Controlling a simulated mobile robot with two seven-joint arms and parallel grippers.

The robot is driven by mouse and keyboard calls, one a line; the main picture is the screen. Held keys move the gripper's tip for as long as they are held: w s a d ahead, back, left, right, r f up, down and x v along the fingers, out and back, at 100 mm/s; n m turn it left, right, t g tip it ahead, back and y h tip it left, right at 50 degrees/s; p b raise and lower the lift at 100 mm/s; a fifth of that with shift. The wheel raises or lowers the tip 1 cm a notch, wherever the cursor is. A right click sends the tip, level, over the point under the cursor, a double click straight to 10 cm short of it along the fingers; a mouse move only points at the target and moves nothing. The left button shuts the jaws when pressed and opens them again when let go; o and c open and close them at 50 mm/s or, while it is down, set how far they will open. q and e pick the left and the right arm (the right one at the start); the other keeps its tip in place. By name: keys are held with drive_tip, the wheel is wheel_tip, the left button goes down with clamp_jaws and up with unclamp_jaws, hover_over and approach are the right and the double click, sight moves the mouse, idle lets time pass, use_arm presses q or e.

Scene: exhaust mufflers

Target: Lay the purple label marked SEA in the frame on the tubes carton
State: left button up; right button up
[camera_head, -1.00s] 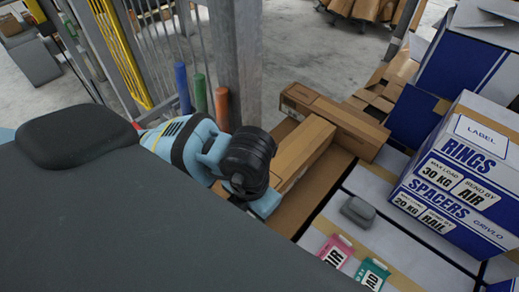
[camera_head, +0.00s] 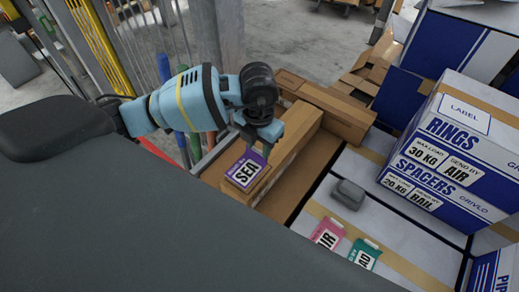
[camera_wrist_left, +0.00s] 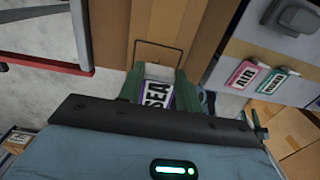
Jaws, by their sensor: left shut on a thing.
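The purple label marked SEA (camera_head: 243,172) is in my left gripper (camera_head: 262,146), held above a long brown carton (camera_head: 302,135). In the left wrist view the label (camera_wrist_left: 157,95) shows between the two green fingers of the gripper (camera_wrist_left: 155,84), which is shut on it. Just beyond it, a thin dark rectangular outline (camera_wrist_left: 182,58) shows against the brown carton; its lower part is hidden by the gripper and label. I cannot read a tubes marking on any carton. My right gripper is not in view.
A pink AIR label (camera_head: 328,233) and a teal label (camera_head: 365,253) lie on a white carton top beside a grey rounded object (camera_head: 347,194). A rings and spacers carton (camera_head: 450,150) stands at right. Coloured posts (camera_head: 164,70) and a metal fence stand behind my left arm.

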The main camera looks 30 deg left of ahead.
use_arm(q)
drive_tip(key=shift+w, duration=0.1)
drive_tip(key=shift+w, duration=0.2)
wheel_tip(320, 180, down, 4)
drive_tip(key=shift+w+a+r, duration=0.1)
drive_tip(key=shift+r, duration=0.1)
drive_tip(key=shift+f, duration=0.15)
drive_tip(key=o, duration=0.9)
drive_tip(key=shift+o, duration=0.2)
